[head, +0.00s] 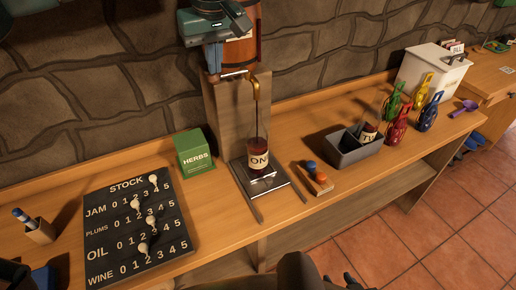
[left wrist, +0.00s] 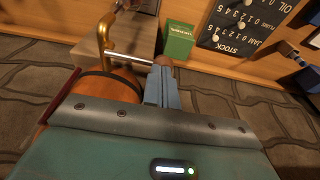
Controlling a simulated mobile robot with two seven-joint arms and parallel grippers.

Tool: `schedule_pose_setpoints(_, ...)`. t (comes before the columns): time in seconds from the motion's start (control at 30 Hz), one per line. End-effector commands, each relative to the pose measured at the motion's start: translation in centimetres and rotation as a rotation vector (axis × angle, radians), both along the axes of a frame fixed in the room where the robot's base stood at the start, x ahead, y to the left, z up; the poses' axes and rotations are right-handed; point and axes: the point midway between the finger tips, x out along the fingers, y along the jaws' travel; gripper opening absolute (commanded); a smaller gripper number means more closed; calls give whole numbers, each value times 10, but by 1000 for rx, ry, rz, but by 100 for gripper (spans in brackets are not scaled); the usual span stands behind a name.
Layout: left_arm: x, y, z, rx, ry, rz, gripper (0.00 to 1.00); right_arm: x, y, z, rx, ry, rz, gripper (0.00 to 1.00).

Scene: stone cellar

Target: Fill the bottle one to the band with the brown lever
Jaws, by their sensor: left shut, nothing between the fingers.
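Bottle one (head: 259,158), labelled "ON", stands upright on a dark metal stand (head: 272,196) under the brass tap (head: 257,86). Dark red liquid fills its lower body, and a thin dark line runs from the spout down to it, apparently a stream. I cannot make out the band. The tap comes from a wooden barrel (head: 240,50); it also shows in the left wrist view (left wrist: 107,38). A metal lever with a brown knob (left wrist: 163,61) sticks out beside it. My left gripper (left wrist: 162,88) is shut and empty, fingertips right at the knob; I cannot tell whether they touch.
A grey crate (head: 345,158) with a second bottle (head: 368,134) stands to the right. A wooden block with stoppers (head: 318,182) lies nearer. A green herbs box (head: 195,153) and stock board (head: 135,226) are left. Coloured clips (head: 398,122) and a white box (head: 430,72) stand farther right.

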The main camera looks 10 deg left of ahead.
Motion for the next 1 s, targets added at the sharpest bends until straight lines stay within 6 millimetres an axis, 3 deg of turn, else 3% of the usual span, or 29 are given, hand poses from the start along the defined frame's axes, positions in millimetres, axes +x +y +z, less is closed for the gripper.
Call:
schedule_pose_setpoints(0.23,2,6,-3,0,5,15,0,0,0,0,0,1,0,36)
schedule_pose_setpoints(0.57,1,5,29,0,3,13,0,-3,-1,23,-4,11,0,36)
schedule_pose_setpoints(1.0,1,1,37,-1,0,4,0,-2,-1,27,-3,9,0,36)
